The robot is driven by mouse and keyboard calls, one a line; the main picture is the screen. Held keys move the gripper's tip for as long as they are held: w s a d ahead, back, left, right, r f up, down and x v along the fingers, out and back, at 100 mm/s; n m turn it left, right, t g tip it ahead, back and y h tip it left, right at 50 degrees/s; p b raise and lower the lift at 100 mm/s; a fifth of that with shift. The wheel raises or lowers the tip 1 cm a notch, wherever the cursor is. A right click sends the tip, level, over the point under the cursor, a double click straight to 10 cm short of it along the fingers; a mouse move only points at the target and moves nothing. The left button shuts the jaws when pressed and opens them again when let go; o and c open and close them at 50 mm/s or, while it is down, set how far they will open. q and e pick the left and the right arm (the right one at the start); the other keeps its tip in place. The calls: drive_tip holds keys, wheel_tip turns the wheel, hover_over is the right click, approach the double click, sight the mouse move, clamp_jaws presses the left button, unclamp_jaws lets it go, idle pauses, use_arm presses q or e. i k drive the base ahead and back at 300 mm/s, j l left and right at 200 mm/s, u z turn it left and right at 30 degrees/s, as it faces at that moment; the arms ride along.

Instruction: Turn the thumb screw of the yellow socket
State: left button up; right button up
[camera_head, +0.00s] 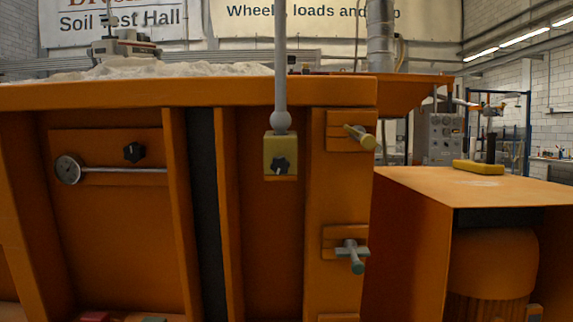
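The yellow socket (280,145) is a small square block on the front of the orange sandbed wall, in the middle of the head view. Its dark star-shaped thumb screw (282,165) is on the lower part of its front face. A grey rod (280,60) with a ball near its lower end stands upright in the top of the socket. Neither of my grippers shows in this view.
A round dial gauge (68,170) on a rod and a dark knob (134,152) are on the panel to the left. Two clamp handles (359,137) (352,255) stick out on the right. An orange cabinet (480,183) with a yellow item (478,166) stands further right.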

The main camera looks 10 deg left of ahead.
sight(281, 166)
drive_tip(key=l+u, duration=0.2)
drive_tip(key=l, duration=0.2)
drive_tip(key=l+u, duration=0.25)
drive_tip(key=l, duration=0.15)
drive_tip(key=k+l+u, duration=0.2)
drive_tip(key=l, duration=0.2)
drive_tip(key=l+u, duration=0.2)
drive_tip(key=l, duration=0.15)
drive_tip(key=k+l+u, duration=0.2)
drive_tip(key=l, duration=0.15)
